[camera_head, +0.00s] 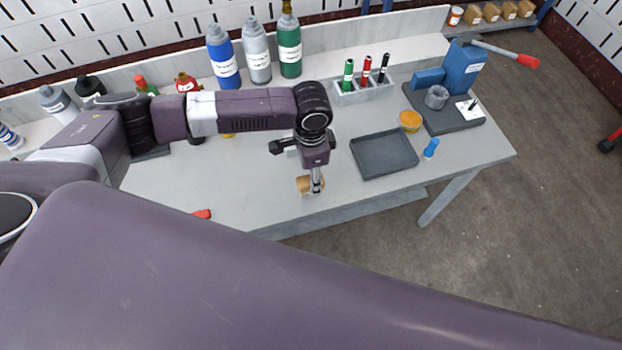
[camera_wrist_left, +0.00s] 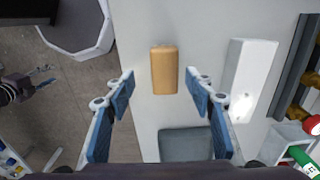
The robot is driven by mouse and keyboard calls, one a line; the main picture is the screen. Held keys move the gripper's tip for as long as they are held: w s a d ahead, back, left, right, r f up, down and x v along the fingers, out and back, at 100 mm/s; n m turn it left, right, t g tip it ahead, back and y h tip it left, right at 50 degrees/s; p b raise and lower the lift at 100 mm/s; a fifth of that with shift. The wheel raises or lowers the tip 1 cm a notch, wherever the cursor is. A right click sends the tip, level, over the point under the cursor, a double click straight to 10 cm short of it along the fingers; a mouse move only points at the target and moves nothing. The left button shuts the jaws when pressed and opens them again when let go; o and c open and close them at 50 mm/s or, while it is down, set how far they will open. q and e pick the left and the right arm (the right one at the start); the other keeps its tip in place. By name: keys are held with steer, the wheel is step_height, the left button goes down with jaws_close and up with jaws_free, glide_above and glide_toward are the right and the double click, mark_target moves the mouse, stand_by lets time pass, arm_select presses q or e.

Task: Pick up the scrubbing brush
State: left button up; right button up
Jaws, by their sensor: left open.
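The scrubbing brush appears as a tan rectangular block (camera_wrist_left: 164,70) lying on the grey table. In the head view it is partly hidden behind my left gripper, with its tan side (camera_head: 303,184) showing near the table's front edge. My left gripper (camera_head: 316,188) points down at the brush. In the left wrist view its blue fingers (camera_wrist_left: 160,84) are spread wide, with the brush beyond and between them in the picture. I see no finger touching the brush. My right gripper is not in view.
A dark tray (camera_head: 384,172) lies to the right of the brush. A white block (camera_wrist_left: 250,80) stands beside it in the wrist view. A marker holder (camera_head: 362,96), an orange-lidded tub (camera_head: 410,118) and a blue press (camera_head: 462,72) stand farther right. Bottles (camera_head: 257,58) line the back.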

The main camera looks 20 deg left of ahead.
arm_select(q)
steer(key=f, duration=0.1)
steer(key=f+p, duration=0.1)
steer(key=shift+w+a+f, duration=0.2)
steer(key=shift+f, duration=0.1)
steer(key=shift+w+f, duration=0.15)
steer(key=shift+f, duration=1.05)
steer(key=c, duration=1)
steer(key=shift+c, duration=1.2)
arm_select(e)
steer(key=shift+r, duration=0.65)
